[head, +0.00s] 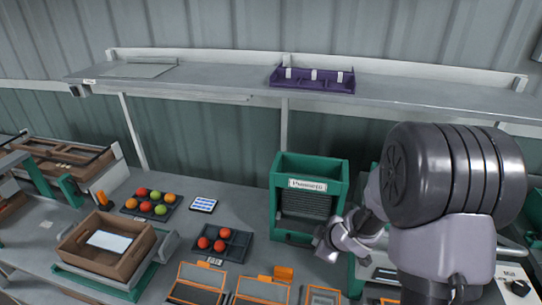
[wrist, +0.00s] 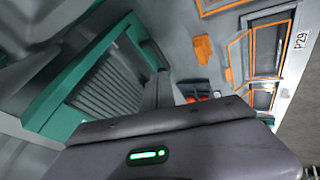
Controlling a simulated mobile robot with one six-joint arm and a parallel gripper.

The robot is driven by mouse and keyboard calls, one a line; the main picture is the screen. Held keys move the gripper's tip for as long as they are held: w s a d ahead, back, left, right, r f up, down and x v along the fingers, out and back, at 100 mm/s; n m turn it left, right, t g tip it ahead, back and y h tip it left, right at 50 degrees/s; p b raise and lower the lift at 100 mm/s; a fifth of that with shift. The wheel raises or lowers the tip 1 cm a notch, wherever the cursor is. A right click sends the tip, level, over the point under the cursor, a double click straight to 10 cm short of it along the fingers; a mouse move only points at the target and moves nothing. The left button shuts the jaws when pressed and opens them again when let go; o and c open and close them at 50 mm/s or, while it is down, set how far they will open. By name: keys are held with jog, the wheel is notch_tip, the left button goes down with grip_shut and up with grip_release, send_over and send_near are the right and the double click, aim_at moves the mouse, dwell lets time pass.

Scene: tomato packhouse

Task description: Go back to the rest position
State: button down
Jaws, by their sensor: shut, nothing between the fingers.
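My arm reaches in from the right of the head view, and my gripper (head: 328,243) is at the front right edge of the green box unit (head: 310,165). The gripper is small there and partly hidden by my own arm; it appears shut and empty. I cannot tell whether it touches the unit. In the wrist view the grey gripper housing with a green light fills the bottom, and the green unit (wrist: 60,105) with its ribbed dark slope lies beyond it at the left.
A tray (head: 238,246) of red tomatoes and another tray (head: 130,208) of mixed tomatoes lie on the bench. A brown crate (head: 70,247) stands at left. Orange-edged frames (head: 195,285) line the front. A purple rack (head: 312,85) sits on the shelf above.

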jog(key=s+d+r+m+t+h, duration=0.1)
jog(key=s+r+m, duration=0.15)
jog(key=r, duration=0.45)
jog(key=s+d+r+m+h, duration=0.15)
jog(key=r+m, duration=0.25)
jog(key=r, duration=0.4)
jog(key=s+a+r+m, duration=0.3)
jog(key=s+r+m, duration=0.2)
jog(key=s+r, duration=0.3)
jog(key=s+a+r+m+y, duration=0.35)
jog(key=s+a, duration=0.45)
jog(key=s, duration=0.4)
jog(key=s+f+m+g+b, duration=0.1)
jog(key=s+f+b, duration=0.2)
jog(key=f+b, duration=1)
notch_tip(320, 180, down, 4)
jog(key=shift+r+g, duration=0.2)
jog(key=shift+g, duration=0.2)
